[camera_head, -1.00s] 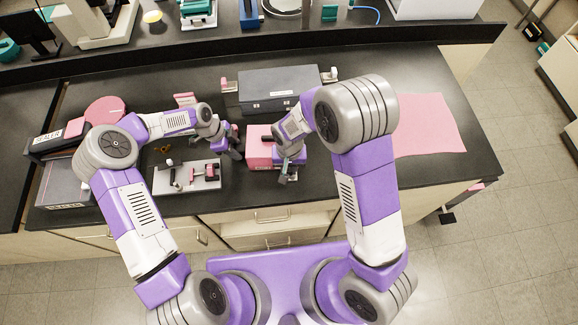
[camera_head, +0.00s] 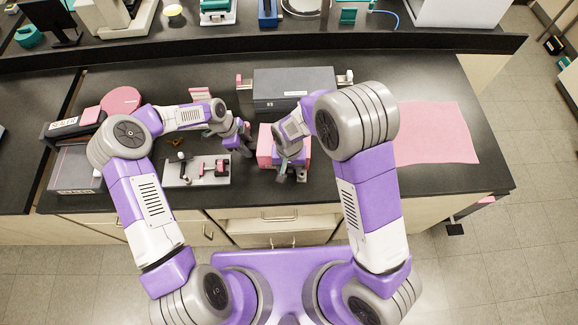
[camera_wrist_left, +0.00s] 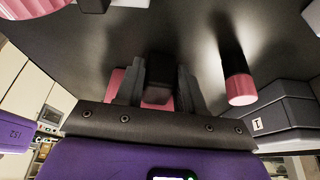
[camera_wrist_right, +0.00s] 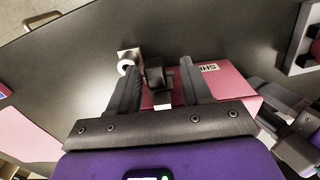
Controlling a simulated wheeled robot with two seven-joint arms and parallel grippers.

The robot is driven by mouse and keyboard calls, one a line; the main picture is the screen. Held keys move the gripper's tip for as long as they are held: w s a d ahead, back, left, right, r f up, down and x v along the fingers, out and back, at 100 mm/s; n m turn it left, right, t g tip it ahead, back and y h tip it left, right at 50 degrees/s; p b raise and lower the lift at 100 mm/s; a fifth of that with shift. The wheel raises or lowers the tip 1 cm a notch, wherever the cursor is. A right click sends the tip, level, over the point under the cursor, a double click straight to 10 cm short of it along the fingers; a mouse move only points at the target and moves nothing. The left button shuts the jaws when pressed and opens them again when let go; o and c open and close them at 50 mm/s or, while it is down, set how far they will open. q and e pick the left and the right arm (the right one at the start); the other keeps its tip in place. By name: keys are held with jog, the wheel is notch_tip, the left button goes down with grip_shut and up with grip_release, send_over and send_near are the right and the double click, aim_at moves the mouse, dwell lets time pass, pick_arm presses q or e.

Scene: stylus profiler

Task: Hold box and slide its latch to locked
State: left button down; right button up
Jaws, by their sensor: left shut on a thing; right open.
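The pink box (camera_head: 265,147) sits on the black bench, partly hidden by my right gripper and forearm. My left gripper (camera_head: 246,146) is at its left side. In the left wrist view its fingers (camera_wrist_left: 157,90) are closed on a dark block with pink behind it, apparently a part of the box. My right gripper (camera_head: 286,174) is at the box's near right side. In the right wrist view its fingers (camera_wrist_right: 158,92) are open around a dark knob (camera_wrist_right: 155,72) beside the labelled pink box (camera_wrist_right: 222,82). A metal bracket with a ring (camera_wrist_right: 127,60) stands beside the knob. The latch's position is unclear.
A grey case (camera_head: 295,88) stands behind the box. A light plate with pink and black fittings (camera_head: 195,172) lies at left. A pink mat (camera_head: 433,135) lies at right. A sealer machine (camera_head: 75,123) is far left. Bare bench lies around the box.

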aim_at(289, 169)
notch_tip(289, 169, up, 12)
dwell(0.5)
dwell(0.6)
pick_arm(q)
jog(key=c, duration=0.6)
grip_release()
jog(key=shift+a, duration=0.1)
jog(key=v, duration=1.2)
jog(key=shift+r, duration=0.1)
